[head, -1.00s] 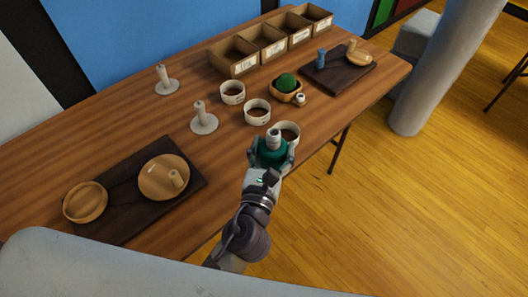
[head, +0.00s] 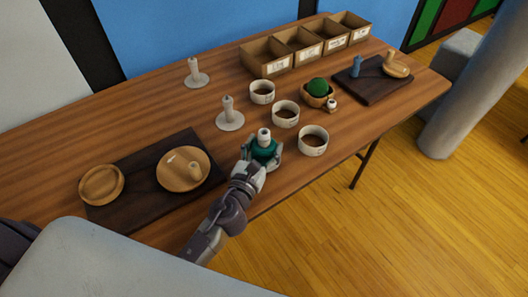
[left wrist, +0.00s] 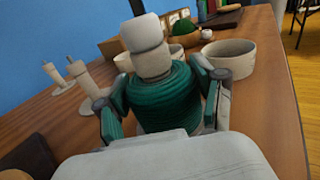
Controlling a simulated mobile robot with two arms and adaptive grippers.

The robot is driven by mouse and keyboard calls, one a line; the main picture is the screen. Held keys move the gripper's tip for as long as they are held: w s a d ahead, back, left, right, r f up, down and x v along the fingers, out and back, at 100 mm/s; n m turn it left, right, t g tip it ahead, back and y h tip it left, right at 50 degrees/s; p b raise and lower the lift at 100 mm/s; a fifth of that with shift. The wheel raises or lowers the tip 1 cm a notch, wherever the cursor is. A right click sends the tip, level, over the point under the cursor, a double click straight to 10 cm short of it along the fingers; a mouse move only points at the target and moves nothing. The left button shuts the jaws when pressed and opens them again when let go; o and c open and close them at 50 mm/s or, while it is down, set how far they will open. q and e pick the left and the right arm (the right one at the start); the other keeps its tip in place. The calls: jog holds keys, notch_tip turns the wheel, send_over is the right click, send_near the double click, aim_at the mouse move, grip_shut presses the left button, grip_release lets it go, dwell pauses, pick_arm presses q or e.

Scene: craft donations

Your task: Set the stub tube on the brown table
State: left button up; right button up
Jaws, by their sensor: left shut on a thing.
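The stub tube (head: 264,136) is a pale tube with teal yarn wound around its lower part. My left gripper (head: 262,153) is shut on it, with a finger on each side of the yarn. The tube stands about upright by the front edge of the brown table (head: 150,123). In the left wrist view the tube (left wrist: 147,48) shows large between the fingers (left wrist: 165,100), and its base is hidden. I cannot tell whether it touches the table. My right gripper is not in view.
White bowls (head: 313,141) stand right of the gripper. Pale pegs on round bases (head: 230,119) stand behind it. A dark board (head: 130,205) with wooden plates lies left. Open boxes (head: 265,58) and another dark board (head: 372,84) are farther back. Some bare table lies between the left board and bowls.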

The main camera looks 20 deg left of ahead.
pick_arm(q)
jog(key=shift+f, duration=0.65)
jog(key=o, duration=1.1)
jog(key=shift+r, duration=0.1)
